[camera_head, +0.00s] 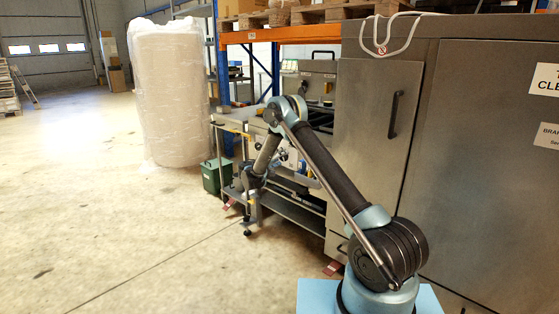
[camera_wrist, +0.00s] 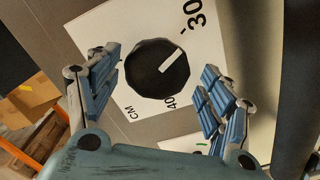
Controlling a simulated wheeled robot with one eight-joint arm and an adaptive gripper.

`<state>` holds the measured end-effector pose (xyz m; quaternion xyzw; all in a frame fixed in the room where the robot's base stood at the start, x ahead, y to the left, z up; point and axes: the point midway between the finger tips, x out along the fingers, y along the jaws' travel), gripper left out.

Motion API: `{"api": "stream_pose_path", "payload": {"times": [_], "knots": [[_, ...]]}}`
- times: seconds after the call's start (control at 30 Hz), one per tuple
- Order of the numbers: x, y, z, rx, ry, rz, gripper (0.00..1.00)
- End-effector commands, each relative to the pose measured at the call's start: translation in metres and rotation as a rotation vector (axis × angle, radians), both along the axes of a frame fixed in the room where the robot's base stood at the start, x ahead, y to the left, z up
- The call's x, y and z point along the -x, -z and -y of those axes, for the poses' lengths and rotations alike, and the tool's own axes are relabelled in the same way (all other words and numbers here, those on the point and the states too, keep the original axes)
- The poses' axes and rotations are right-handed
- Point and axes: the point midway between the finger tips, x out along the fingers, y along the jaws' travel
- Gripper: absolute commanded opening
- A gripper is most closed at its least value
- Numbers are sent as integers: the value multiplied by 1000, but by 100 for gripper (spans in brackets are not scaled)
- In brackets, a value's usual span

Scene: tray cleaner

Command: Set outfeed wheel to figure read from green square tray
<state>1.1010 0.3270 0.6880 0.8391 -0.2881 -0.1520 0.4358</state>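In the wrist view the black many-sided wheel (camera_wrist: 150,78) sits on a white dial plate (camera_wrist: 110,22) with "30", "40" and "CM" printed around it. My gripper (camera_wrist: 160,82) is open, with one blue-padded finger on each side of the wheel in the picture. Gaps show between the fingers and the wheel, and it holds nothing. In the head view my arm reaches toward the machine's left end; the gripper is small there. I cannot make out a green square tray.
A steel cabinet (camera_head: 370,130) stands beside my arm. A green bin (camera_head: 213,178) and a wrapped white roll (camera_head: 170,95) stand left of the machine. The floor at left is open. A second white label with a green mark (camera_wrist: 201,144) lies below the wheel in the wrist view.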

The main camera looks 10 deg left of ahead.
Motion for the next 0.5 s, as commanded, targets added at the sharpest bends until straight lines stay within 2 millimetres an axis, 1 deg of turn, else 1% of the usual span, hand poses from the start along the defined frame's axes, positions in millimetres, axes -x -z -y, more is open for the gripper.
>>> {"api": "stream_pose_path", "payload": {"times": [0.33, 0.5], "knots": [[2, -2, -2, 2, -1, 1, 76], [14, -2, -13, 2, -3, 1, 76]]}}
